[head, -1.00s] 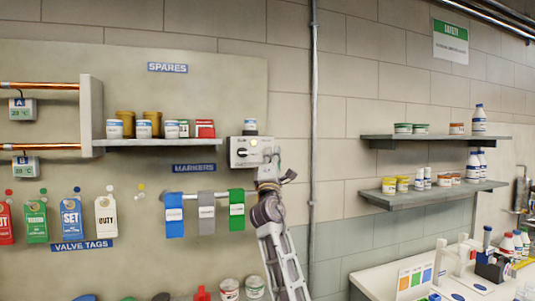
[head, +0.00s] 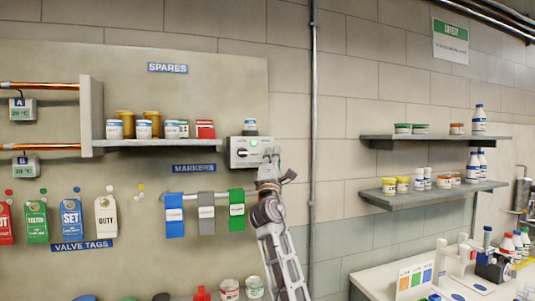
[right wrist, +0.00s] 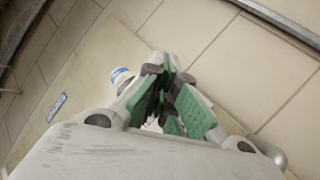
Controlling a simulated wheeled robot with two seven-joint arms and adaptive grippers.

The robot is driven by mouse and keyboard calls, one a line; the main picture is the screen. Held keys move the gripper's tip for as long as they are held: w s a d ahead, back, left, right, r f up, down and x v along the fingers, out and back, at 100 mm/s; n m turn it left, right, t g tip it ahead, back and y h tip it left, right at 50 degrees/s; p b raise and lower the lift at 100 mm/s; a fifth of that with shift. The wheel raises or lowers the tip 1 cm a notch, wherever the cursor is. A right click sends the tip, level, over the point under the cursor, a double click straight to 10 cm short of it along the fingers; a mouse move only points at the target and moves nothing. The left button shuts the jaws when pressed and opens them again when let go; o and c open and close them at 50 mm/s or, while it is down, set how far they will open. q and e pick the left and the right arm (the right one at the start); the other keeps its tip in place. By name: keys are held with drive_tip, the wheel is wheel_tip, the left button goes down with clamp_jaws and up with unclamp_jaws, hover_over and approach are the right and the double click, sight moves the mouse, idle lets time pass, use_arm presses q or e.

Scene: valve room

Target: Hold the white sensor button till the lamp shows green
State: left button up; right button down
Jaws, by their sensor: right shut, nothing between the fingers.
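The white sensor box (head: 244,152) is fixed to the wall at the right end of the spares shelf. A small lamp (head: 254,143) on its face shows green. In the right wrist view the green-padded fingers (right wrist: 172,98) are close together and hide most of the box. My left gripper is not in view.
The spares shelf (head: 160,143) with several tubs is just left. Marker straps (head: 206,212) hang below. A vertical pipe (head: 314,120) runs to the right. Two more shelves and a bench are further right.

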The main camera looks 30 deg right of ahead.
drive_tip(key=shift+s, duration=0.3)
drive_tip(key=shift+s+a+p, duration=0.2)
drive_tip(key=shift+s+p, duration=0.2)
drive_tip(key=shift+s, duration=0.15)
drive_tip(key=shift+s, duration=0.1)
drive_tip(key=s+p, duration=0.1)
drive_tip(key=s, duration=0.1)
drive_tip(key=s+a+p, duration=0.1)
drive_tip(key=s, duration=0.1)
drive_tip(key=shift+s+a, duration=0.1)
drive_tip(key=shift+s, duration=0.25)
idle(0.5)
idle(0.4)
